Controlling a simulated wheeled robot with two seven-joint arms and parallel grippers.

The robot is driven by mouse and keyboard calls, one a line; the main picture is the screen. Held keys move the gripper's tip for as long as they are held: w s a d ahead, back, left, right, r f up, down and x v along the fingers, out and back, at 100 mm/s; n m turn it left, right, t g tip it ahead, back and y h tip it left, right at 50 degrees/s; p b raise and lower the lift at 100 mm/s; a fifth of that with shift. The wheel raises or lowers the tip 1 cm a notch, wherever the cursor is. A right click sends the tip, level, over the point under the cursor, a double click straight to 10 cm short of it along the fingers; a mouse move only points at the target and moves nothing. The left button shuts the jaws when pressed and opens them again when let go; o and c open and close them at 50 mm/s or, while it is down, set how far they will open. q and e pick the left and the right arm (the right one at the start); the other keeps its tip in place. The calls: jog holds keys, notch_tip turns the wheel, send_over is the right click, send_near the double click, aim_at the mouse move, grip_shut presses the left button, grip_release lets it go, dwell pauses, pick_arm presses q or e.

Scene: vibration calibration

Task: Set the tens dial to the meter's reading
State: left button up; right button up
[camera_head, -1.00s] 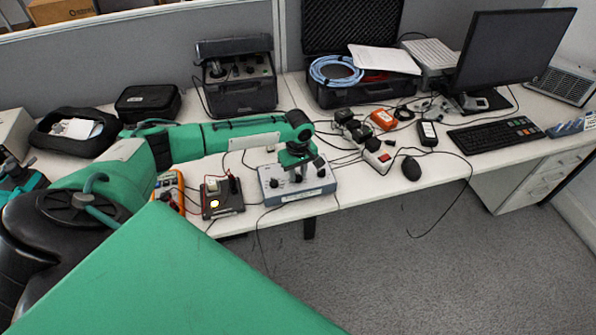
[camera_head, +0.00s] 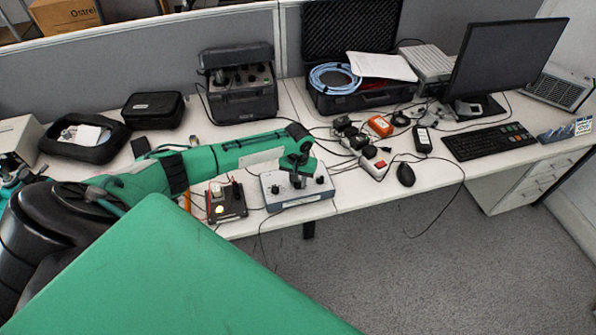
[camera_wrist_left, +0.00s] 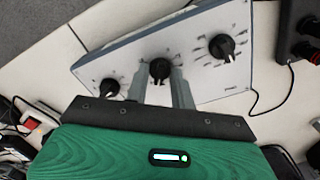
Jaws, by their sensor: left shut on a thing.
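A grey-white dial box (camera_head: 318,197) stands near the front edge of the desk. The left wrist view shows it too (camera_wrist_left: 125,60), with three black knobs: one at the right (camera_wrist_left: 222,47), a middle one (camera_wrist_left: 160,69) and one at the left (camera_wrist_left: 110,88). My left gripper (camera_head: 297,178) reaches down to the box. In the left wrist view its fingers (camera_wrist_left: 160,82) are shut on the middle knob. The dial labels are too small to read. An orange meter (camera_head: 187,202) is mostly hidden behind my left arm, and its reading cannot be seen. My right gripper is not seen.
A black unit with a lit yellow spot (camera_head: 226,205) stands just left of the box, with cables around. Adapters and a white power strip (camera_head: 374,166) lie to the right, near a mouse (camera_head: 405,174). A black instrument case (camera_head: 240,100) stands behind.

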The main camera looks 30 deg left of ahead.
pick_arm(q)
jog(key=shift+m+p, duration=0.3)
jog(key=shift+m, duration=0.8)
jog(key=o, duration=1)
jog(key=shift+r, duration=0.1)
notch_tip(320, 180, up, 14)
jog(key=b, duration=0.2)
jog(key=shift+f, duration=0.2)
